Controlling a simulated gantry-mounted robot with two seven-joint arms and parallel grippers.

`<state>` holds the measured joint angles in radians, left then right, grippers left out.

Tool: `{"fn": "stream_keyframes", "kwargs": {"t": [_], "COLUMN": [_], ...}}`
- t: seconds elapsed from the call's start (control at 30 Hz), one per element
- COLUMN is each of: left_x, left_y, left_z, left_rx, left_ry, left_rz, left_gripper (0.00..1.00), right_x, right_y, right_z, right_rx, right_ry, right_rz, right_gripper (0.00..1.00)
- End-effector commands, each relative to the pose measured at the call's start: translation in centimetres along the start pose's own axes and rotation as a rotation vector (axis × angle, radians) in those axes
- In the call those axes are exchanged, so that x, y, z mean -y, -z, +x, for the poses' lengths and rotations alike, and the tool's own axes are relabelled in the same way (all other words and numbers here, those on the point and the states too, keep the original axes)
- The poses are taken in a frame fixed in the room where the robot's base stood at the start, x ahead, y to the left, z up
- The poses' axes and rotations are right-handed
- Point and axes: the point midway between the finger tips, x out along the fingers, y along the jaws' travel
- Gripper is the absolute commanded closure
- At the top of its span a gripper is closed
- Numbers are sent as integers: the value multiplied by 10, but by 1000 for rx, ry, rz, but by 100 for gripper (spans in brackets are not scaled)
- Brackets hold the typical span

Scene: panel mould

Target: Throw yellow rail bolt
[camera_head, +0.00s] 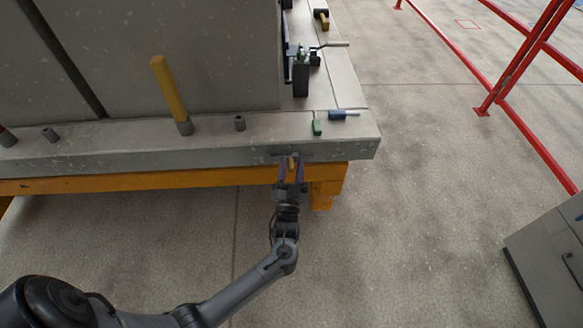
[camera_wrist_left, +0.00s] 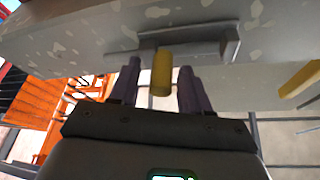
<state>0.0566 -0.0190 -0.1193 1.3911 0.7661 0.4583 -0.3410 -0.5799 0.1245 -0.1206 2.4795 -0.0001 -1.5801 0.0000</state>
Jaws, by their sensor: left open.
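The yellow rail bolt (camera_head: 291,163) sits on the front side face of the grey concrete rail, near its right end. In the left wrist view its yellow knob (camera_wrist_left: 161,74) sticks out from a grey metal bracket (camera_wrist_left: 190,45). My left gripper (camera_head: 291,172) is at the bolt, with its purple fingers apart. In the left wrist view the left gripper (camera_wrist_left: 160,85) has one finger on each side of the knob, with gaps showing between. My right gripper is in neither view.
A tall yellow post (camera_head: 170,92) stands on the rail top at left. An orange beam (camera_head: 130,183) runs below the rail. Red railing (camera_head: 500,85) and a grey cabinet (camera_head: 545,245) stand at right.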

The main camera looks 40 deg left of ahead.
Motion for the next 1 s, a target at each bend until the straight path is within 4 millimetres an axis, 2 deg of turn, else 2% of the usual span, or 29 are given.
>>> {"fn": "stream_keyframes", "kwargs": {"t": [0.17, 0.47, 0.77, 0.87, 1.0], "left_x": [0, 0, 1, 10, 34], "left_y": [0, 0, 0, -1, -7], "left_z": [0, 0, 0, 0, -3], "left_rx": [0, 0, 0, 1, 2], "left_ry": [0, 0, 0, 0, 1], "left_rz": [0, 0, 0, 1, 4], "left_gripper": [54, 100, 100, 100, 100], "right_x": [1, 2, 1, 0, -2], "right_y": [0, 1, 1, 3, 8], "right_z": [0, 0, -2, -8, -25], "right_rx": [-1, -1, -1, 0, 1], "right_ry": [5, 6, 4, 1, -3], "right_rz": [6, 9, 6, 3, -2], "right_gripper": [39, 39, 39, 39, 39]}}
